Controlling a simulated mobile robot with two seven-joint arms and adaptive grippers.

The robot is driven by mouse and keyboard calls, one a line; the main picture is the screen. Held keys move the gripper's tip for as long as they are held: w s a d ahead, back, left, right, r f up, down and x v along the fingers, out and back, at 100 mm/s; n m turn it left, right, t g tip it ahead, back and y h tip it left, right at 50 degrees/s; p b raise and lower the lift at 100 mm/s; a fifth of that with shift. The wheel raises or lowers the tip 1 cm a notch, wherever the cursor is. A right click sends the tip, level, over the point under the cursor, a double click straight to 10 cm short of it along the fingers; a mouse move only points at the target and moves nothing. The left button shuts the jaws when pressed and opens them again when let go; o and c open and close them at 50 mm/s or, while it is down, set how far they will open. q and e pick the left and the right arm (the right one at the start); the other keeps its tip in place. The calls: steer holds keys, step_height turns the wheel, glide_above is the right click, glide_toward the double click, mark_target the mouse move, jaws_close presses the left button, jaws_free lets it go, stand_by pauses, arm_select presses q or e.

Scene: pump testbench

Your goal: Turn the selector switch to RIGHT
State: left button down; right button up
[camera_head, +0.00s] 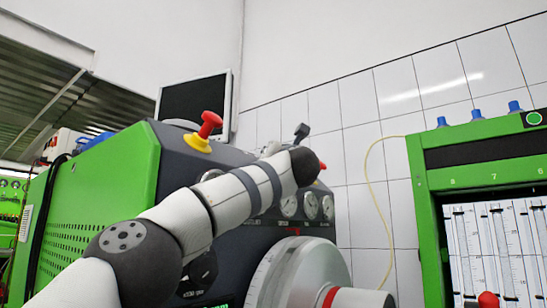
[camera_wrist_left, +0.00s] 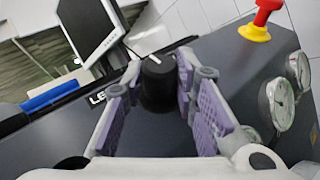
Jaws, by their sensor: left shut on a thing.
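The selector switch (camera_wrist_left: 154,88) is a round black knob with a white mark on its top, on the dark panel in the left wrist view. The letters "LE" show on the panel to its left; the rest of that label is hidden by a finger. My left gripper (camera_wrist_left: 160,72) has its purple-padded fingers on either side of the knob and is shut on it. In the head view my left arm reaches across the green and dark machine, and I cannot make out the switch or the fingers there. My right gripper is not in view.
A red emergency button on a yellow base (camera_head: 203,131) stands on the machine top and also shows in the left wrist view (camera_wrist_left: 260,20). Round gauges (camera_head: 289,205) line the machine's front. A monitor (camera_head: 195,101) is behind. A green-framed bench (camera_head: 425,190) stands at the right.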

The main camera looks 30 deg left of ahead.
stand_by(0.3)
arm_select(q)
steer(key=c, duration=1.3)
jaws_free()
steer(key=v, duration=1.2)
